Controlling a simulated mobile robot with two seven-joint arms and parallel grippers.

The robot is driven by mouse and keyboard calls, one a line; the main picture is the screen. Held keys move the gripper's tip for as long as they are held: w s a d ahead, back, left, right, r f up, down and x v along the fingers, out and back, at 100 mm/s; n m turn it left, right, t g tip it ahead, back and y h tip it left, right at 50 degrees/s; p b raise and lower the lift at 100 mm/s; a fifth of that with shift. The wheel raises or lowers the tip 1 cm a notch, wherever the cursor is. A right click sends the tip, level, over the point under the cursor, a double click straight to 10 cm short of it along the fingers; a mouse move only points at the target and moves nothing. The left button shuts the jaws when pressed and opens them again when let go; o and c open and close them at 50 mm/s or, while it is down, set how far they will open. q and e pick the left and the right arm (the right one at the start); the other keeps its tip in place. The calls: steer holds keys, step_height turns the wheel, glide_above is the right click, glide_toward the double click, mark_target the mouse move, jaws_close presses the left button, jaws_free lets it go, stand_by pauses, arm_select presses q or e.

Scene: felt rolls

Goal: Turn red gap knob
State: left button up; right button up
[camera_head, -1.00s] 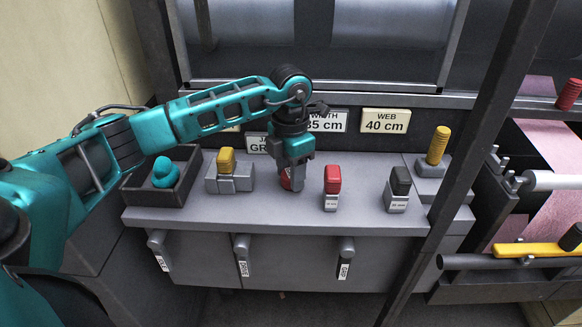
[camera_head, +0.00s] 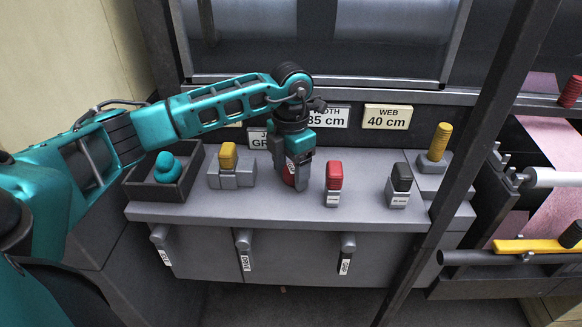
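My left gripper (camera_head: 296,176) reaches down onto the console and is shut around a red knob (camera_head: 289,175); the fingers hide most of this knob. A second red knob (camera_head: 334,176) stands free on a grey base just to the right, apart from the gripper. Its small label is too small to read, so I cannot tell from lettering which red knob is the gap knob. My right gripper is not in view.
On the console (camera_head: 240,212) stand a yellow knob (camera_head: 228,156), a black knob (camera_head: 402,178) and a ribbed yellow knob (camera_head: 439,142). A tray (camera_head: 150,190) holds a teal object (camera_head: 167,168). A dark post (camera_head: 462,150) crosses on the right. Levers hang below.

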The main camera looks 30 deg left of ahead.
mark_target(292, 169)
arm_select(q)
steer(key=shift+w+d+r, duration=0.1)
steer(key=shift+r, duration=0.1)
steer(key=shift+r, duration=0.3)
step_height(292, 169, up, 12)
steer(key=p, duration=0.1)
steer(key=shift+p, duration=0.35)
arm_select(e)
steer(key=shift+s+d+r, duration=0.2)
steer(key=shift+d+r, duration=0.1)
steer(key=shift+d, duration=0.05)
